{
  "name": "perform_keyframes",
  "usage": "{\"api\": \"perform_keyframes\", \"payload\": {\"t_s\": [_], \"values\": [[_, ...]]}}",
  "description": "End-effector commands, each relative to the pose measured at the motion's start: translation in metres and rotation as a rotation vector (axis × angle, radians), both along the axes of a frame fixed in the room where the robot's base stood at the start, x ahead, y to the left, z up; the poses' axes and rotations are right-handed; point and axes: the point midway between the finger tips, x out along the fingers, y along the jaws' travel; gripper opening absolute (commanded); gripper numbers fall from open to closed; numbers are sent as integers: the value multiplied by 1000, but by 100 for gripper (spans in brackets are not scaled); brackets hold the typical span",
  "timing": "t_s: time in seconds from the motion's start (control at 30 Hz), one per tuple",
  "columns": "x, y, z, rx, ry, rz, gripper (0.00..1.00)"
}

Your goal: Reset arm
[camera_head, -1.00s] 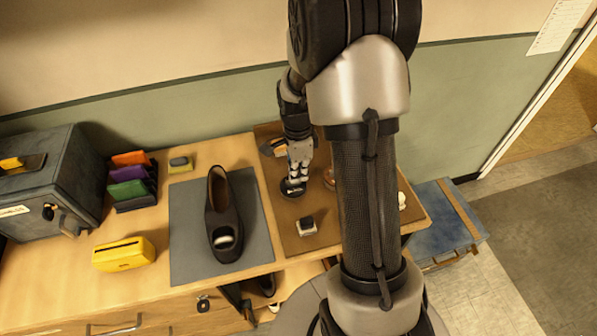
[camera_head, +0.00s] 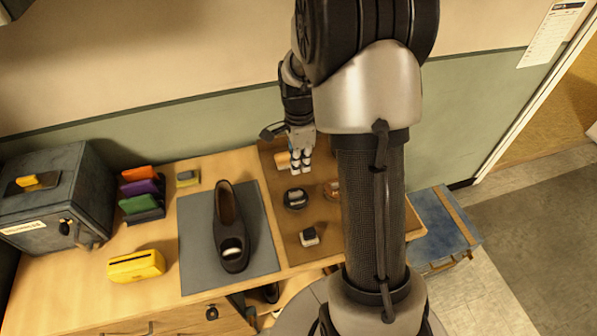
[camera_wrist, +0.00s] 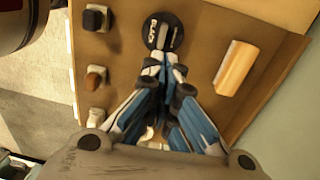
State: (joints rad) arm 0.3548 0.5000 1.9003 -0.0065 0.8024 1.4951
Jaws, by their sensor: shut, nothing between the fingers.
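My gripper (camera_head: 301,168) hangs fingers-down over the far part of the brown mat (camera_head: 278,222), shut and empty. In the wrist view its closed fingertips (camera_wrist: 162,68) overlap the lower edge of a round black tin (camera_wrist: 153,32) in the picture. In the head view the tin (camera_head: 296,198) sits on the mat, nearer than the fingertips and apart from them. A pale wooden block (camera_wrist: 236,68) lies to the right of the fingers in the wrist view.
A dark shoe (camera_head: 229,215) stands on a grey mat to the left. A yellow box (camera_head: 136,266), a colourful rack (camera_head: 141,195) and a dark case (camera_head: 60,200) stand further left. A blue chest (camera_head: 440,235) is on the floor at right. A wall rises behind the table.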

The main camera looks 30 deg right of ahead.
Motion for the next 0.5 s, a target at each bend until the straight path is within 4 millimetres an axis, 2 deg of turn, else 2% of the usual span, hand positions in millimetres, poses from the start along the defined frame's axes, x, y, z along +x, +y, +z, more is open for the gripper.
{"api": "perform_keyframes", "payload": {"t_s": [0.03,0.2,0.5], "values": [[1,-1,14,-1,-5,0,0],[1,0,38,-1,-3,0,0],[0,0,47,0,0,0,0]]}}
